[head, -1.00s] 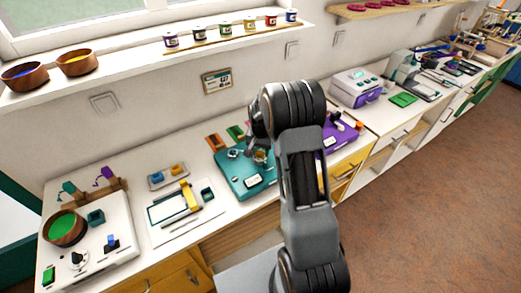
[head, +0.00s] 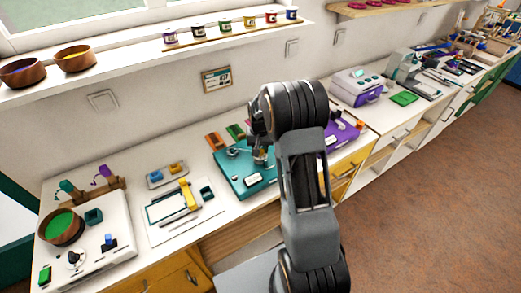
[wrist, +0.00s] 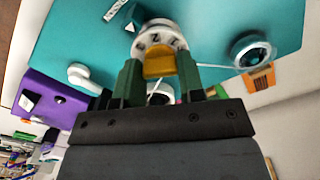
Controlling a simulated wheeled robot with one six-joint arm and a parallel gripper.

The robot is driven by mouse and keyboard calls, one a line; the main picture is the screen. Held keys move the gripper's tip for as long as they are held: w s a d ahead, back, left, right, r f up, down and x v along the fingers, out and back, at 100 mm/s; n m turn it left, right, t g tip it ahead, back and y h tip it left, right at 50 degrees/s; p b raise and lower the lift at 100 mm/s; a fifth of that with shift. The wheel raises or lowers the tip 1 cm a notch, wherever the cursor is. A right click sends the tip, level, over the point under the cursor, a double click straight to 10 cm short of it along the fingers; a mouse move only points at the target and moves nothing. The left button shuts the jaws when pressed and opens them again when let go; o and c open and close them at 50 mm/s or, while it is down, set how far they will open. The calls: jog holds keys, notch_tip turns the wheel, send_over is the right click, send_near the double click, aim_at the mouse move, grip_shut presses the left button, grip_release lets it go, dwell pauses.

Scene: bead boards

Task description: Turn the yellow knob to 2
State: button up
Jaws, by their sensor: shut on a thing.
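The yellow knob (wrist: 160,63) shows in the wrist view between the two green fingers of my gripper (wrist: 158,68), which is shut on it. The knob stands out from a white dial (wrist: 160,34) with dark numerals; I cannot read them all surely. A small white triangle mark (wrist: 130,28) lies beside the dial on the teal board (wrist: 85,42). In the head view my gripper (head: 261,155) is low over the teal board (head: 229,165), and my arm hides part of it. The knob is not clear there.
A dark round fitting (wrist: 252,50) and a white lever (wrist: 83,75) are on the teal board, either side of the dial. A purple board (head: 345,135) stands to the right. A white frame with a yellow bar (head: 190,196) lies to the left.

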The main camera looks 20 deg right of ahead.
jog(key=n+b, duration=0.1)
jog(key=n, duration=0.4)
jog(key=shift+n+b, duration=0.3)
jog(key=shift+n, duration=0.1)
dwell(0.4)
jog(key=o, duration=0.9)
jog(key=shift+o, duration=0.2)
notch_tip(320, 180, up, 14)
jog(key=shift+b, duration=0.45)
